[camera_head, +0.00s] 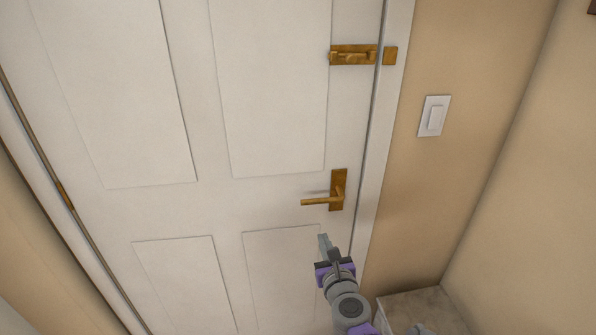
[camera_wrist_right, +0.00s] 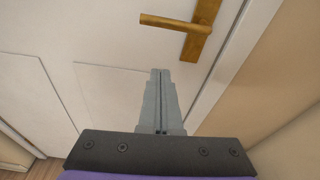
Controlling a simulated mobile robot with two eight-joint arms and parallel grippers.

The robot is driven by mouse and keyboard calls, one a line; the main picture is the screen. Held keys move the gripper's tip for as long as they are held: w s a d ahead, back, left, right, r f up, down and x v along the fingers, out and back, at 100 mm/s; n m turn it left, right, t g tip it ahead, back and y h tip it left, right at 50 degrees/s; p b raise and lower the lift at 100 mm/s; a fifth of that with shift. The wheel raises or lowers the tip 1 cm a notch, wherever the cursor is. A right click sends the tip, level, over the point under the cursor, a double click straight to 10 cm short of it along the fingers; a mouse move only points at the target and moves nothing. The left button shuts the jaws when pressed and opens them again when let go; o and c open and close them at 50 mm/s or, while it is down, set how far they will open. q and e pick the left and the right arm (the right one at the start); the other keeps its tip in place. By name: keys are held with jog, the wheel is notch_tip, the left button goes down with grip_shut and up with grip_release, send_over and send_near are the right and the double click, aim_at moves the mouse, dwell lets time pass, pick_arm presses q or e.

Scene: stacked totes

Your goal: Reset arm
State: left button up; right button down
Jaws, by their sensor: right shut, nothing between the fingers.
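My right gripper (camera_head: 324,240) is in front of the white door, a little below the brass lever handle (camera_head: 325,199). Its fingers are shut together with nothing between them. In the right wrist view the gripper (camera_wrist_right: 157,75) points toward the door, and the handle (camera_wrist_right: 185,24) shows above and to the right of the fingertips. The fingers look apart from the handle. My left gripper does not show in either view.
The white panelled door (camera_head: 215,210) looks closed. A brass latch (camera_head: 353,55) sits high on its right edge. A white light switch (camera_head: 434,116) is on the beige wall to the right. A pale, stone-like surface (camera_head: 420,305) stands low in the corner, right of my arm.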

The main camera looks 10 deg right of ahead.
jog(key=s+a+r+n+g+y+p, duration=0.15)
jog(key=s+n, duration=0.35)
jog(key=n, duration=0.5)
jog(key=s+a+r+n+g+y+p, duration=0.1)
jog(key=s+a+n+g+y+p, duration=0.15)
jog(key=s+n, duration=0.45)
jog(key=s+d+f+n+g+h+p, duration=0.2)
jog(key=s+d+f+n+g, duration=0.1)
jog(key=s+n, duration=0.4)
jog(key=s+d+f+n+g+h+p, duration=0.1)
jog(key=s+d+n, duration=0.4)
jog(key=n, duration=0.5)
notch_tip(320, 180, down, 2)
jog(key=s+g+h, duration=0.1)
jog(key=s+g, duration=0.1)
jog(key=shift+d+n+g+p, duration=0.2)
jog(key=shift+n+g+p, duration=0.1)
jog(key=shift+n+p, duration=0.1)
